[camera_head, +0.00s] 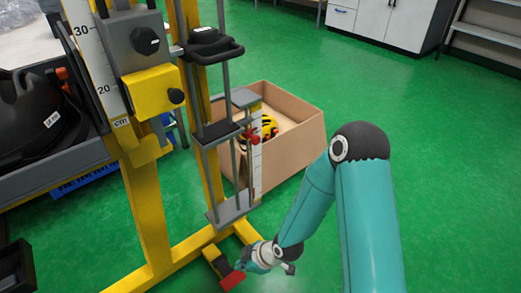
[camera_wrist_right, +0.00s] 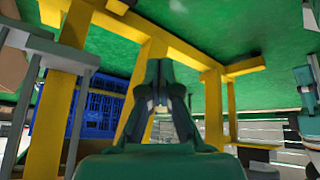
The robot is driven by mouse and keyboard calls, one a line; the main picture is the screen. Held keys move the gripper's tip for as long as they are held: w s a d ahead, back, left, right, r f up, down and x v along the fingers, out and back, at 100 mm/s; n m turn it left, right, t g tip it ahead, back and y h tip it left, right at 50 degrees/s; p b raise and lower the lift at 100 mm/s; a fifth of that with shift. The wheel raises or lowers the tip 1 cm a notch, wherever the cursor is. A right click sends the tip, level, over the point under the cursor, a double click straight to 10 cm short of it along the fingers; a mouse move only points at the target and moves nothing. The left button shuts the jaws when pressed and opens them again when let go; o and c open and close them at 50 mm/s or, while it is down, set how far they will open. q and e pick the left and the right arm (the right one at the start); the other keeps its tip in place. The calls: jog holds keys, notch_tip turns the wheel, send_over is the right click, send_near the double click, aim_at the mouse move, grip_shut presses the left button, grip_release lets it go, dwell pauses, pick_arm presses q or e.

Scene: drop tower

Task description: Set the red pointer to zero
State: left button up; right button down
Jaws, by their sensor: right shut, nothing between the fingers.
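The red pointer (camera_head: 252,137) sits on the upper part of a white scale strip (camera_head: 257,170) at the front of the drop tower, beside its grey vertical rods. Its exact reading is too small to tell. My right gripper (camera_head: 240,268) is low near the tower's yellow foot, below the pointer and apart from it. In the right wrist view my right gripper (camera_wrist_right: 164,68) is shut and empty, with the yellow frame (camera_wrist_right: 215,110) behind it. The pointer cannot be made out in the wrist view. My left gripper is not in view.
A cardboard box (camera_head: 295,135) with a yellow-and-black object stands behind the scale. The tower's yellow post (camera_head: 148,200) and a black handle (camera_head: 215,47) are to the left and above. A blue crate (camera_wrist_right: 100,115) shows in the wrist view. Green floor is clear at right.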

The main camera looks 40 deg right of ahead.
aim_at(251, 136)
jog(key=w+d+r+n+t+h+p, duration=0.1)
jog(key=w+d+r+n+t, duration=0.2)
jog(key=d+r+n, duration=0.8)
jog(key=w+d+r+n+t+h, duration=0.1)
jog(key=w+d+r+n+t, duration=0.45)
jog(key=r+n, duration=0.9)
jog(key=w+f+n+g+b, duration=0.1)
jog(key=w+f+g+b, duration=0.1)
jog(key=w+f, duration=0.35)
jog(key=r, duration=0.1)
jog(key=r+p, duration=0.1)
jog(key=w+r, duration=0.1)
jog(key=r, duration=0.1)
jog(key=shift+w+d+p, duration=0.1)
jog(key=shift+d+p, duration=0.15)
jog(key=shift+p, duration=0.1)
